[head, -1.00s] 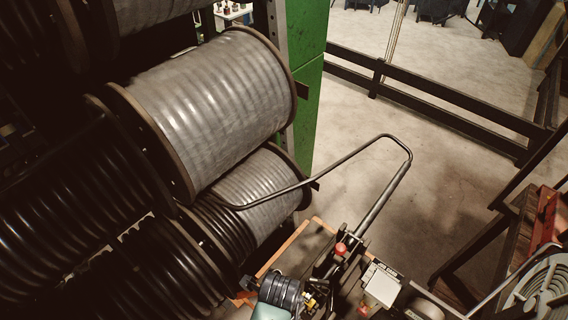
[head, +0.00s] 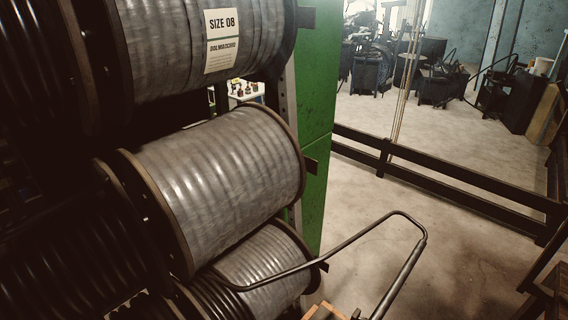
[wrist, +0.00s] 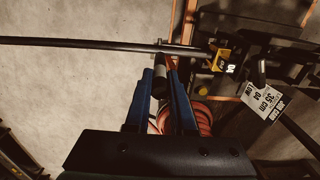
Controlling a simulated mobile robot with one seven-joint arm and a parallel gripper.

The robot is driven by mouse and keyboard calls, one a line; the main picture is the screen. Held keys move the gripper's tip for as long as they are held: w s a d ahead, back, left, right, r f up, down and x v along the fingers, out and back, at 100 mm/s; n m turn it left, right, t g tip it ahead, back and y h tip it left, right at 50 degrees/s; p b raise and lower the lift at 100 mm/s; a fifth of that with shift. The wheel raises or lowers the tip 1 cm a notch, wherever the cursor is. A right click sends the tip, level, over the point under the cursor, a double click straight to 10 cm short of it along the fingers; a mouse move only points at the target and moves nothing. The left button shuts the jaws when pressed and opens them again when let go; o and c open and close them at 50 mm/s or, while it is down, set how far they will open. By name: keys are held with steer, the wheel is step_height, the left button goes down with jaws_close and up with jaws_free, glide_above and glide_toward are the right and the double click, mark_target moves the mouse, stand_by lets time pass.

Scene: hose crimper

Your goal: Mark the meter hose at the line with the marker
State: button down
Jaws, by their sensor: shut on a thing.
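In the wrist view, the meter hose (wrist: 80,42) is a dark tube running level across the top, from the left edge to a holder at the right. In the head view the hose (head: 345,246) comes off a lower reel, loops up and bends down to the bottom edge. My gripper (wrist: 163,85), with blue fingers, shows only in the wrist view. It is shut on a dark cylindrical marker (wrist: 159,84), whose far end lies close to the hose. I cannot tell whether it touches. I cannot make out a line on the hose.
A white tag (wrist: 262,102) reading "35 cm 04 LOW" hangs beside a yellow "04" piece (wrist: 222,60) at the right of the wrist view. Reddish coils (wrist: 204,118) lie behind the fingers. Large hose reels (head: 215,170) fill the left of the head view. A dark railing (head: 440,182) borders open floor.

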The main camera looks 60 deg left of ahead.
steer(key=shift+f, duration=0.65)
stand_by(1.9)
steer(key=shift+s, duration=0.1)
step_height(320, 180, up, 7)
steer(key=p, duration=0.7)
steer(key=shift+r, duration=0.1)
